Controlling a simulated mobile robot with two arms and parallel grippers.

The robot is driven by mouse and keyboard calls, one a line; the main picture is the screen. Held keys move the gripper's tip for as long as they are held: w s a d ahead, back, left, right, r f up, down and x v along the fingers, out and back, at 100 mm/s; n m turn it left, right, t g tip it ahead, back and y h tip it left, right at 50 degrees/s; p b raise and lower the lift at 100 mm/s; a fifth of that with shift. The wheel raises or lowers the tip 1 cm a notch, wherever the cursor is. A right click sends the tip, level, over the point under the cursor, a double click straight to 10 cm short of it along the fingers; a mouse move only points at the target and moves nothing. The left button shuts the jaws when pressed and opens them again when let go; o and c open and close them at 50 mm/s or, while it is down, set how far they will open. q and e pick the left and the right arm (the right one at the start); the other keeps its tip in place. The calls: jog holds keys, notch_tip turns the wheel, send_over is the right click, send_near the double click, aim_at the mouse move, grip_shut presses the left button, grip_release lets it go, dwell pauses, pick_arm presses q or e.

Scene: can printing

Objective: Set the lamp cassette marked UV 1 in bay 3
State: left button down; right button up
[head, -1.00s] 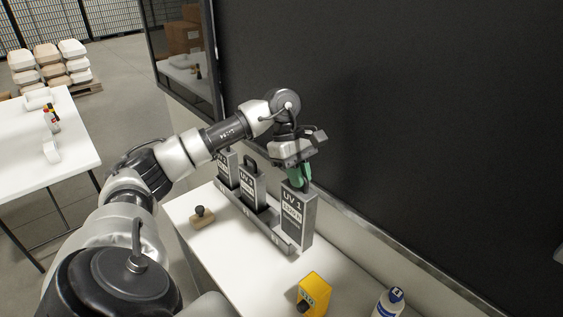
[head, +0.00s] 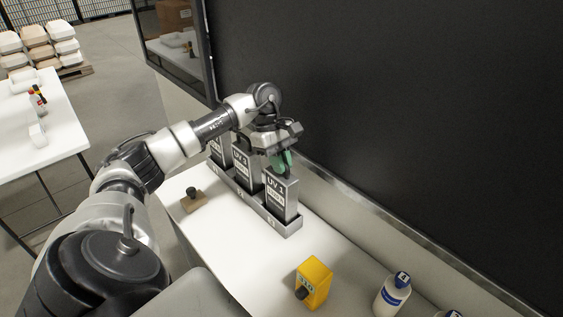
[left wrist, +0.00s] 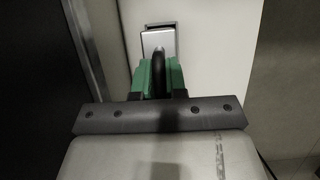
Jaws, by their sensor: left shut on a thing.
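The lamp cassette marked UV 1 (head: 281,200) is a grey upright box with a dark label. Its lower end is inside the rightmost bay of the grey rack (head: 281,229), behind the front wall. Whether it rests on the bay floor is hidden. My left gripper (head: 281,161) is above it, its green fingers shut on the cassette's black handle. In the left wrist view the fingers (left wrist: 157,78) close around the dark handle, with the cassette top below. Two similar cassettes stand in the other bays, the middle one (head: 244,166) and the left one (head: 217,149). My right gripper is not in view.
A stamp-like block with a dark knob (head: 193,201) lies left of the rack. A yellow device (head: 315,282) and a white-and-blue bottle (head: 391,295) stand at the front right. A dark panel (head: 400,130) rises behind the bench.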

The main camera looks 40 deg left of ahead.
pick_arm(q)
jog(key=shift+a, duration=0.25)
jog(key=c, duration=1.5)
grip_release()
jog(key=shift+a+f, duration=0.1)
jog(key=shift+o, duration=1.7)
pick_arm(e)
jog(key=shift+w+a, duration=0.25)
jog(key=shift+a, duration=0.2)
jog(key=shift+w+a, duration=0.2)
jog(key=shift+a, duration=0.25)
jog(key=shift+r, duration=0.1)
